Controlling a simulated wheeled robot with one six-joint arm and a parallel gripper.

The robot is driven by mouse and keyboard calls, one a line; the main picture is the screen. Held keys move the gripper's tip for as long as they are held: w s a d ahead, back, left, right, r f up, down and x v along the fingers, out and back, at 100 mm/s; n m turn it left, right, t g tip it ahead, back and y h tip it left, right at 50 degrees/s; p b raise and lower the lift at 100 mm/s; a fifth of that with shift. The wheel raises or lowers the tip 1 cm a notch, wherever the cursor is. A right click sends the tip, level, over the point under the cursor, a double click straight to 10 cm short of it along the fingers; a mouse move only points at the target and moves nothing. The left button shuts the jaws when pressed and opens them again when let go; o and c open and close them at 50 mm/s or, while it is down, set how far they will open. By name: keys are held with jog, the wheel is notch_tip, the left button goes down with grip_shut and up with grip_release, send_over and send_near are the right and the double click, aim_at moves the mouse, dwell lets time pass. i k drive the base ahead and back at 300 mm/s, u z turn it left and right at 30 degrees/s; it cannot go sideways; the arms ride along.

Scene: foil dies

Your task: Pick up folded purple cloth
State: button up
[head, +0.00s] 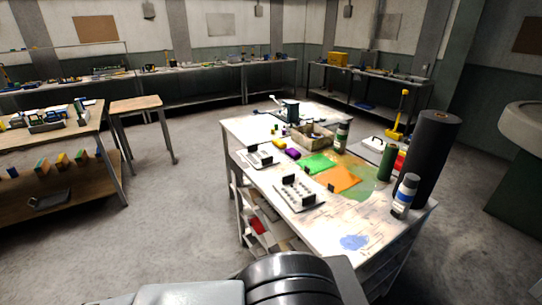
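A small folded purple cloth (292,154) lies on the white worktable (325,222) ahead, left of its middle. It sits between a small yellow item (279,144) and a flat green sheet (314,163). A white tray or board (259,157) lies just left of it. Part of my arm shows at the bottom edge of the head view, well short of the cloth. My gripper is not visible.
An orange sheet (340,179), a slotted white board (298,193) and an open box (312,137) share the table. A tall dark roll (432,155), a green cylinder (386,163) and a bottle (405,195) stand at its right. Open floor (185,210) lies left.

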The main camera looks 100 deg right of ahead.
aim_at(292, 152)
jog(key=i, duration=0.15)
jog(key=z, duration=2)
jog(key=i, duration=2.75)
jog(key=z, duration=3.15)
jog(key=i, duration=0.95)
